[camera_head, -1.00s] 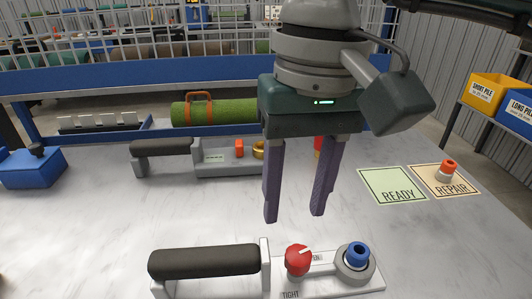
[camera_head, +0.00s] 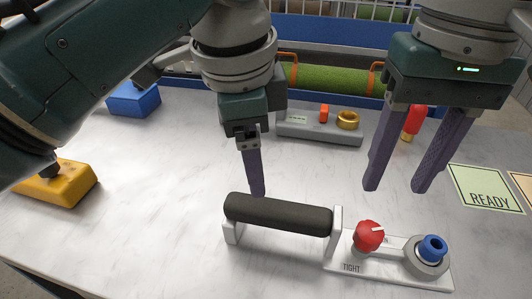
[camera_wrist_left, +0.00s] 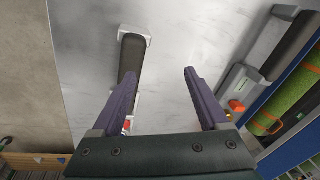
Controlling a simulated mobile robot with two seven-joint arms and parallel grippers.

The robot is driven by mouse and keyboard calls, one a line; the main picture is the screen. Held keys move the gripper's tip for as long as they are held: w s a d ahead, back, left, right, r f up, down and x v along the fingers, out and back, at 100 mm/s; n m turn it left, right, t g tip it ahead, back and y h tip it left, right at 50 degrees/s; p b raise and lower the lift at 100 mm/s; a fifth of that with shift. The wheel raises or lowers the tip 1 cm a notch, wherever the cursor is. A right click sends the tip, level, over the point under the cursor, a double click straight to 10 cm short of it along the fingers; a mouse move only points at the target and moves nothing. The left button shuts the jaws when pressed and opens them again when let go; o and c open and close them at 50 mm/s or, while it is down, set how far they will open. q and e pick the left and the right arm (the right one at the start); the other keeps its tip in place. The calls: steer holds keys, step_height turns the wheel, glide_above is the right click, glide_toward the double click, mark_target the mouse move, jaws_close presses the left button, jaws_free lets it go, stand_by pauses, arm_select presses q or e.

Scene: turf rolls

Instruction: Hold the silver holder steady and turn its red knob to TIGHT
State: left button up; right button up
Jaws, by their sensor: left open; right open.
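The silver holder (camera_head: 392,266) lies on the table at the front, with a dark padded handle (camera_head: 278,213) at its left. Its red knob (camera_head: 368,237) has a white mark pointing right and slightly up, away from the TIGHT label below left. My left gripper (camera_head: 257,192) points down just behind the handle in the head view. In the left wrist view it is open (camera_wrist_left: 160,72), with the handle (camera_wrist_left: 130,58) partly behind the left finger and nothing held. My right gripper (camera_head: 394,189) is open and empty, above and behind the knob.
A blue knob (camera_head: 432,247) sits at the holder's right end. A grey holder (camera_head: 320,128) with a brass ring is farther back, before a green turf roll (camera_head: 335,80). A green READY mat (camera_head: 485,188) is at right. Yellow (camera_head: 62,183) and blue (camera_head: 133,100) blocks stand at left.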

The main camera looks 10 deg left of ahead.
mark_target(260, 235)
arm_select(q)
steer(key=s+m+g, duration=0.1)
steer(key=s+d+m, duration=0.1)
steer(key=m, duration=0.1)
steer(key=shift+s+d+r+g, duration=0.15)
steer(key=shift+s+g, duration=0.1)
steer(key=shift+g, duration=0.15)
steer(key=shift+s+m, duration=0.25)
steer(key=shift+m, duration=0.15)
step_height(260, 235, down, 10)
steer(key=shift+r, duration=0.1)
jaws_close()
stand_by(0.4)
